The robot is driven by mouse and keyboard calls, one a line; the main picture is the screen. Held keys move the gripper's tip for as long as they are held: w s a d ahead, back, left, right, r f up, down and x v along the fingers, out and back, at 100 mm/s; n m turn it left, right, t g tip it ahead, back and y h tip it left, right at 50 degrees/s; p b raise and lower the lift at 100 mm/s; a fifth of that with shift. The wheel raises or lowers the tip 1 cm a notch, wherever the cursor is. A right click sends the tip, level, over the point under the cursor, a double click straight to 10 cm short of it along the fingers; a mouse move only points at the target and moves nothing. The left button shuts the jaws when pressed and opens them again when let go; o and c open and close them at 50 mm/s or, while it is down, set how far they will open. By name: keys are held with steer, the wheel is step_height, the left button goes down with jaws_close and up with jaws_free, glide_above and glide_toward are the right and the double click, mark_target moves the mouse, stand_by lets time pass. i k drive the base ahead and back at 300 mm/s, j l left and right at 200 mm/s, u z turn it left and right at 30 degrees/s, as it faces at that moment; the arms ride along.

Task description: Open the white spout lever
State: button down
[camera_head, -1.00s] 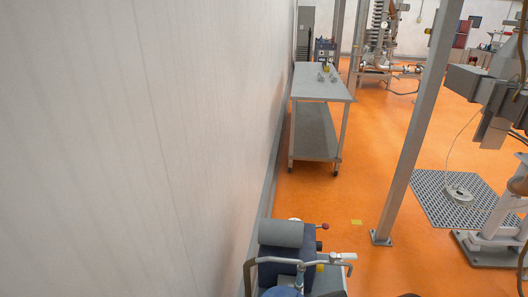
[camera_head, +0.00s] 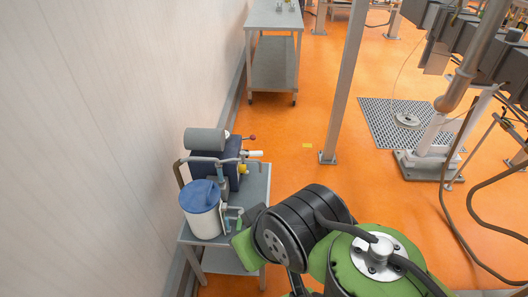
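A pump unit with a grey cylinder (camera_head: 205,139) and a dark blue body stands on a small grey cart (camera_head: 257,184) beside the wall. A white lever-like piece (camera_head: 252,153) sticks out to the right from the pipework; I cannot tell for certain that it is the spout lever. A white bucket with a blue lid (camera_head: 201,207) stands at the cart's near left, with small grey fittings on its right side. My green and black arm reaches in from below, close to the cart's right edge. My gripper's fingers are not visible.
A pale wall runs along the left. A grey steel table (camera_head: 272,20) stands farther back. A grey post (camera_head: 343,85) rises right of the cart, with a floor grate (camera_head: 392,128) and machinery beyond. Orange floor is open between cart and post.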

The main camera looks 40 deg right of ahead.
mark_target(243, 154)
steer(key=k+l+u, duration=0.25)
steer(key=l, duration=0.2)
steer(key=k+l+u, duration=0.1)
steer(key=l+u, duration=0.15)
steer(key=l, duration=0.15)
steer(key=k+l+u, duration=0.25)
steer(key=l+u, duration=0.4)
steer(key=l, duration=0.4)
steer(key=l+u, duration=0.4)
steer(key=l, duration=0.45)
steer(key=i+l+u, duration=0.45)
steer(key=l, duration=0.3)
steer(key=l+u, duration=0.25)
steer(key=l, duration=0.15)
